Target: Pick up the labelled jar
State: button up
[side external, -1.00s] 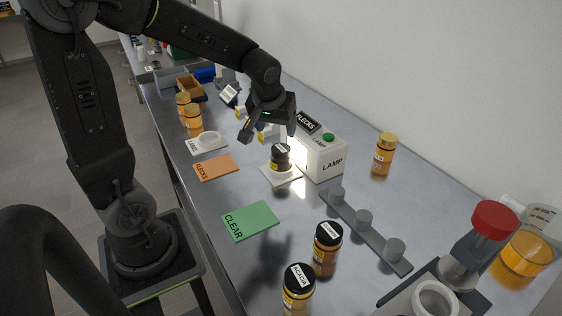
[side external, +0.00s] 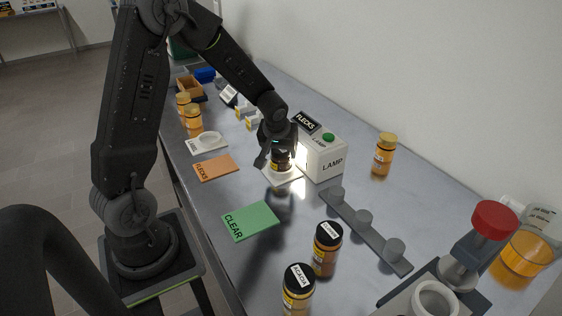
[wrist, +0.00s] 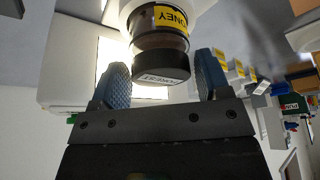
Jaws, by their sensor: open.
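A dark jar (side external: 280,166) with a black lid stands on a white pad (side external: 292,179) in front of the lit lamp box (side external: 320,156). In the wrist view the jar (wrist: 160,42) shows a yellow HONEY label and a white label on its lid. My gripper (side external: 276,158) is open and low at this jar. In the wrist view its blue-grey fingers (wrist: 160,72) stand on either side of the lid, with gaps showing. Two more jars with white lid labels, one reading ACACIA (side external: 298,290) and another (side external: 327,248), stand at the front.
A green CLEAR card (side external: 250,221) and an orange FLECKS card (side external: 213,168) lie flat on the bench. A red-topped device (side external: 494,221) is at the front right.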

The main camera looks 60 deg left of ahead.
jog(key=x, duration=0.3)
jog(key=shift+w+a+f, duration=0.1)
jog(key=c, duration=0.8)
